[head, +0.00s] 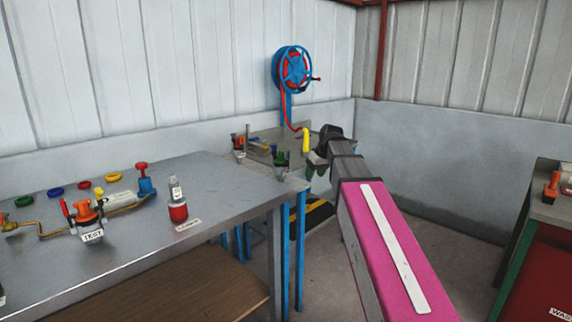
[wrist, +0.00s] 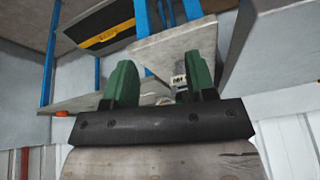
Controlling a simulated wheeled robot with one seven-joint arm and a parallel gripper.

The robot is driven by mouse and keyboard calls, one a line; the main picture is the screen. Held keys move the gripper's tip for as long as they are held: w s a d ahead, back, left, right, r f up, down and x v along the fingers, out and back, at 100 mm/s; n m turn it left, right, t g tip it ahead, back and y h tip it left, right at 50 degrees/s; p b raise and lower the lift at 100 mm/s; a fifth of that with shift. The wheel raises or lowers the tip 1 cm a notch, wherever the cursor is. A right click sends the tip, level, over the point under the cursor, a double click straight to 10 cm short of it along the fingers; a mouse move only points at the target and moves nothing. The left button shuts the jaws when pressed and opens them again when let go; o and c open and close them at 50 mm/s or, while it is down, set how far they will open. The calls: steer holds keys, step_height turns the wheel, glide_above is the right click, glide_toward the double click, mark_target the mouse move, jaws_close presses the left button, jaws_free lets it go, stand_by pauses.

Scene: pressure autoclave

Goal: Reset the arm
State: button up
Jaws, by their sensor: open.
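My arm reaches forward in the head view, its pink link pointing toward the far corner of the room. My gripper (head: 314,168) is at its far end, beside the end of the metal workbench (head: 120,200), partly hidden by my own wrist. In the wrist view, the two green fingers of my gripper (wrist: 162,78) stand apart with a clear gap between them. Nothing is held. A small labelled item (wrist: 178,81) shows in the background beyond the gap, partly covered by the right finger.
The workbench carries a brass assembly with a TEST tag (head: 92,237), a red-based bottle (head: 178,212) and coloured rings (head: 55,191). A blue hose reel (head: 292,70) is at the back wall. A red cabinet (head: 540,275) stands at right. Floor between is open.

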steer(key=s+d+f+m+g+h, duration=0.1)
steer(key=s+d+f+m, duration=0.1)
steer(key=s+f, duration=0.5)
steer(key=s+d+f+m+g+h, duration=0.1)
steer(key=s+d+f+m, duration=0.1)
steer(key=s+f, duration=0.6)
steer(key=s+d+f+m+g+h, duration=0.1)
steer(key=s+f, duration=0.7)
steer(key=f, duration=1)
steer(key=d+m, duration=0.1)
steer(key=d, duration=0.1)
steer(key=shift+d+m, duration=0.3)
